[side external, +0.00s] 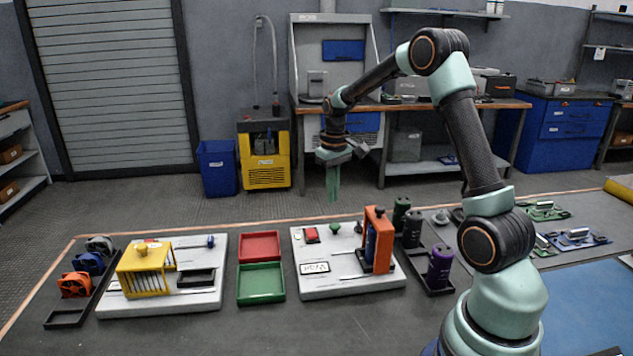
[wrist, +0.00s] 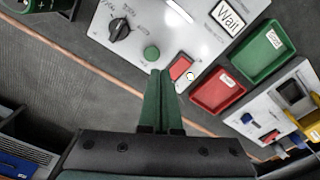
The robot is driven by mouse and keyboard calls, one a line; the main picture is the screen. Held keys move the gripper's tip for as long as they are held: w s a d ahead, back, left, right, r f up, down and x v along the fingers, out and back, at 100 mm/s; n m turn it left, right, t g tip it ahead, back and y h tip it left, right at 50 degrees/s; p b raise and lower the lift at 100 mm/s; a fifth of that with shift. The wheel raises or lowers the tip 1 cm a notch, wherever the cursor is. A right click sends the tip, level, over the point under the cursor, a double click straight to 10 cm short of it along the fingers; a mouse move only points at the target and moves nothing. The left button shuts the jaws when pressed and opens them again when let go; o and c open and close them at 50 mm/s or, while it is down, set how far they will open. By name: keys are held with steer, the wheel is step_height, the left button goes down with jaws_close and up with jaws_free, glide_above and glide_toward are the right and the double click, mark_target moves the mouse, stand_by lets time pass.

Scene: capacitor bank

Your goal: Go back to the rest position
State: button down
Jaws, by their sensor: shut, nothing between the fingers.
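My gripper (side external: 333,184) hangs above the back edge of the table in the side external view, pointing down and apart from everything. Its green fingers are shut together with nothing between them; they also show in the wrist view (wrist: 160,97). Below and ahead of it is a white panel (side external: 343,287) with a red button (side external: 311,235), a green button (side external: 335,227) and a "Wait" display (side external: 316,267). An orange holder (side external: 378,240) stands on the panel's right side with a dark cylinder in it.
A red tray (side external: 259,246) and a green tray (side external: 261,283) lie left of the panel. Further left is a second white panel (side external: 203,302) with a yellow cage (side external: 144,270). Purple (side external: 440,266) and green capacitors stand in a dark rack at right. Air around my gripper is clear.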

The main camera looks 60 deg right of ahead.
steer(key=s+a+r+n+t, duration=0.15)
steer(key=s+a+r, duration=0.25)
steer(key=a+r, duration=0.6)
steer(key=s+a+r+n+t, duration=0.1)
steer(key=s+a+t, duration=0.2)
steer(key=s+a, duration=0.5)
steer(key=a, duration=0.3)
steer(key=shift+s+a+r+t, duration=0.25)
steer(key=shift+s+t, duration=0.1)
steer(key=shift+s, duration=0.05)
